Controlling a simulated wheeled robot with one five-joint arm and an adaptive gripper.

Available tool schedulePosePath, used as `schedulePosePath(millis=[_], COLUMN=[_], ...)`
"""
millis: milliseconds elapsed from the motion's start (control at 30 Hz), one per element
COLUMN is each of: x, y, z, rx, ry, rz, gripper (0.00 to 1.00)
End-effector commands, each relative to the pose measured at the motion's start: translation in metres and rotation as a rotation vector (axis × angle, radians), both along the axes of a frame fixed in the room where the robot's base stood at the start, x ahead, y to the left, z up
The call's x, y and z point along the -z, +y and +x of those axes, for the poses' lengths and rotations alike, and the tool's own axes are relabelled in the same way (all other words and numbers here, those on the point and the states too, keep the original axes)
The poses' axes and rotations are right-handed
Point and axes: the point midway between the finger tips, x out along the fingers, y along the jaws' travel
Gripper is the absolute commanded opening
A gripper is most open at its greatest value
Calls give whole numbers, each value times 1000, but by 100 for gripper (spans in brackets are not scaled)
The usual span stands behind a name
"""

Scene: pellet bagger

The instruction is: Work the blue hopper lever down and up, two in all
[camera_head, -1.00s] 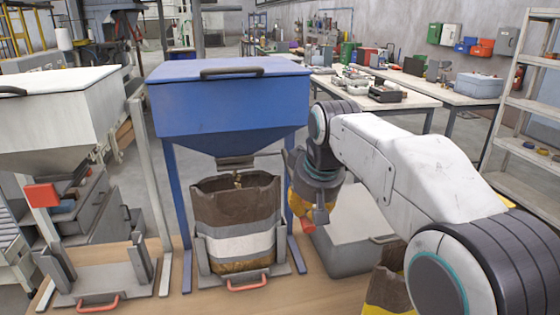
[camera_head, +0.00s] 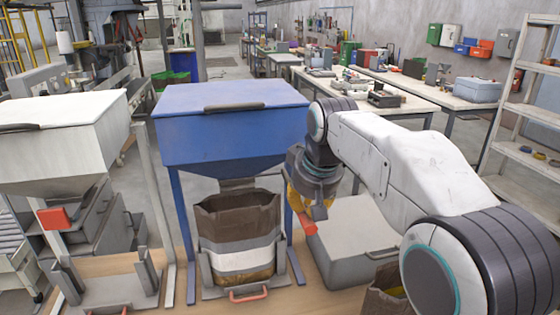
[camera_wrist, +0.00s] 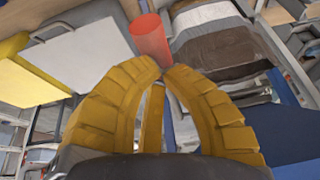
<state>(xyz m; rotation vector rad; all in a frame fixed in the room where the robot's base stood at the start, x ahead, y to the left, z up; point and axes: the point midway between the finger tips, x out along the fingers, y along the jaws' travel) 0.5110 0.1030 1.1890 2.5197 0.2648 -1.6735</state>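The blue hopper (camera_head: 235,135) stands on blue legs over the bench. Its lever has a red grip (camera_head: 307,223) to the right of the bag; it also shows in the wrist view as a red cylinder (camera_wrist: 150,38). My gripper (camera_head: 314,212) has yellow fingers that converge at the base of that red grip in the wrist view (camera_wrist: 163,69), and appears shut on it. The rest of the lever is hidden behind my gripper. A brown bag (camera_head: 238,225) with a white band stands open under the hopper's spout.
A white hopper (camera_head: 62,135) with its own red-ended lever (camera_head: 53,217) stands at left. A grey lidded box (camera_head: 350,235) is right of the bag, close to my gripper. A second brown bag (camera_head: 375,300) is partly hidden by my arm.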

Motion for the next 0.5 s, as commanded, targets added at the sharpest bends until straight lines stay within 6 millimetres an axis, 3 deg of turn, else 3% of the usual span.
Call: schedulePosePath(millis=[33, 500], x=[-15, -79], y=[0, 1], z=[1, 7], rx=[0, 0], ry=[0, 0], rz=[0, 0], gripper=[0, 0])
